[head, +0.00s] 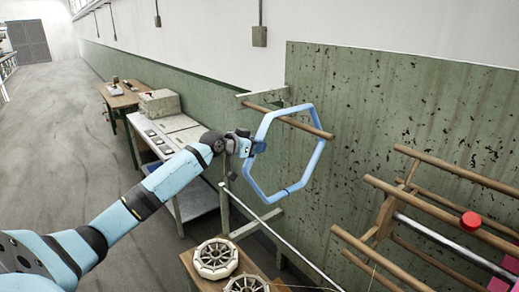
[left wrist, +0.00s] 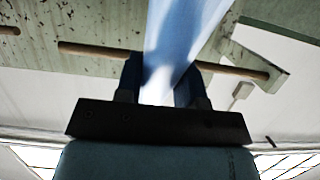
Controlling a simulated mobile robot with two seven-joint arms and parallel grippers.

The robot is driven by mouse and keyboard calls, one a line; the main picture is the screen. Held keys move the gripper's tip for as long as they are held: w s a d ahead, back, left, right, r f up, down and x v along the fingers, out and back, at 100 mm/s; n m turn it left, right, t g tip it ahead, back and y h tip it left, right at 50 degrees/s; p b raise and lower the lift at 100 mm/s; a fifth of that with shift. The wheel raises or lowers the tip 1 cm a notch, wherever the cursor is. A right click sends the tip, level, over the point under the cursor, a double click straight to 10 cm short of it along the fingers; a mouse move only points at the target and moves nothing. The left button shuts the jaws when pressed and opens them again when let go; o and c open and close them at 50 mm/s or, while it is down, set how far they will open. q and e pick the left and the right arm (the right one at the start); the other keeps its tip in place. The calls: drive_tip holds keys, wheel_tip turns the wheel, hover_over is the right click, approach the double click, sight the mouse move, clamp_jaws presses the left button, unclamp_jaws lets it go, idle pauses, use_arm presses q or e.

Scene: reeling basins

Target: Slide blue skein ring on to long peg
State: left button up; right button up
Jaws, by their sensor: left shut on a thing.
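The blue skein ring (head: 256,181) is a light blue hexagonal hoop, held upright in the air beside the green wall. My left gripper (head: 248,146) is shut on the ring's left side. In the left wrist view the gripper (left wrist: 160,85) grips a blue bar of the ring (left wrist: 185,30). The long peg (head: 300,124) is a wooden rod on a pale wall bracket; in the head view it crosses the ring's upper opening, its tip overlapping the right side. The peg (left wrist: 90,50) also shows beyond the gripper in the wrist view. I cannot tell whether it passes through the ring.
A wooden reel frame (head: 440,190) with a red knob (head: 470,221) stands at the right. A low table (head: 192,262) holds white reels (head: 215,257) below. A grey bench (head: 168,150) stands behind my arm. The floor at left is clear.

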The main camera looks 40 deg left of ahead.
use_arm(q)
drive_tip(key=shift+a+f+b, duration=0.1)
drive_tip(key=shift+f+b, duration=0.3)
drive_tip(key=shift+f, duration=0.35)
idle(0.6)
drive_tip(key=o, duration=1.3)
drive_tip(key=shift+o, duration=0.2)
drive_tip(key=p+v, duration=0.2)
drive_tip(key=v, duration=0.9)
drive_tip(key=shift+p, duration=0.3)
